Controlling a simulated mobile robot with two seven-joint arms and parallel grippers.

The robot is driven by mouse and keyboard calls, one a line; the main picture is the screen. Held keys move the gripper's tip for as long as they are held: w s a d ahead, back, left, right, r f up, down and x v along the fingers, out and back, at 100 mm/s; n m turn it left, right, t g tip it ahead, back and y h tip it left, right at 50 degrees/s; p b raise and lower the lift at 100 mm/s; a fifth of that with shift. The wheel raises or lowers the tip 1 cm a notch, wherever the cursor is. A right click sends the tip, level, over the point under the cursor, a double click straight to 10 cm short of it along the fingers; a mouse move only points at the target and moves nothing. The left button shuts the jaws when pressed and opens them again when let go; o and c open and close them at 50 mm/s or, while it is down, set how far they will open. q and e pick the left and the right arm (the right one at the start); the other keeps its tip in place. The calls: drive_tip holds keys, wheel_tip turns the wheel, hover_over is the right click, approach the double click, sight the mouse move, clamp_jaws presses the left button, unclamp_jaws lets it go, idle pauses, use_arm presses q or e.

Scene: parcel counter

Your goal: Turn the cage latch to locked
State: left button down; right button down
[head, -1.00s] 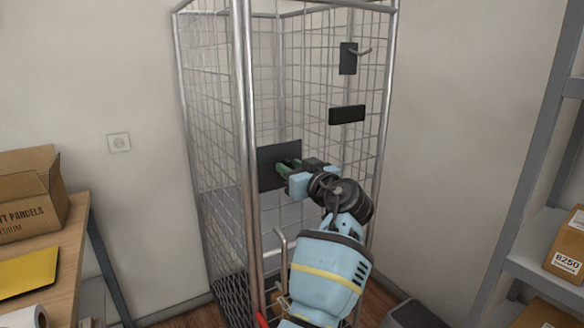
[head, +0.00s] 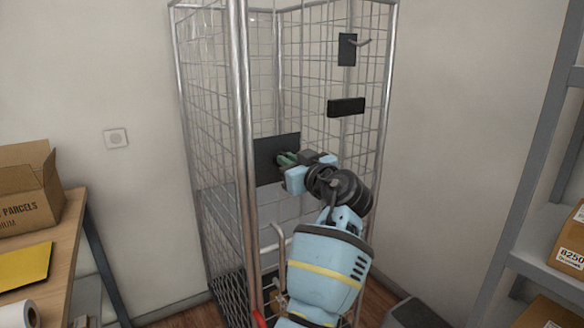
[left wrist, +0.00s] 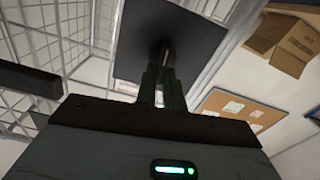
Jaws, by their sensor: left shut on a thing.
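The cage latch has a dark square plate (head: 265,160) on the wire roll cage (head: 239,130). My left gripper (head: 287,158) is at this plate, shut on the latch handle; its green-black fingers hide most of the handle in the head view. In the left wrist view the plate (left wrist: 140,45) fills the upper middle. The dark handle (left wrist: 164,52) stands out from it between the closed fingertips (left wrist: 163,72). I cannot tell the handle's exact angle. My right gripper is not in view.
A second dark plate with a metal lever (head: 347,48) and a black bar-shaped plate (head: 346,107) are higher on the cage. A table (head: 64,262) with a carton (head: 28,190) stands left. Grey shelving (head: 545,262) with boxes stands right.

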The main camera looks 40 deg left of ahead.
use_arm(q)
drive_tip(key=shift+s+a+f+n+b, duration=0.1)
drive_tip(key=shift+s+f+n+b, duration=0.1)
drive_tip(key=shift+n+b, duration=2.4)
drive_tip(key=shift+s+a+f+n+b, duration=0.1)
drive_tip(key=shift+s+f+n+b, duration=0.05)
drive_tip(key=shift+n+b, duration=2.45)
drive_tip(key=shift+s+f+n+b, duration=0.15)
drive_tip(key=shift+f+n+b, duration=0.05)
drive_tip(key=shift+n+b, duration=2.4)
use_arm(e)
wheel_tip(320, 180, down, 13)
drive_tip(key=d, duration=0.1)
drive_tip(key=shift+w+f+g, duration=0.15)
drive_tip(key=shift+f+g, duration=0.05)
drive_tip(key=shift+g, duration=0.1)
use_arm(q)
drive_tip(key=c, duration=1.5)
unclamp_jaws()
drive_tip(key=shift+d, duration=0.1)
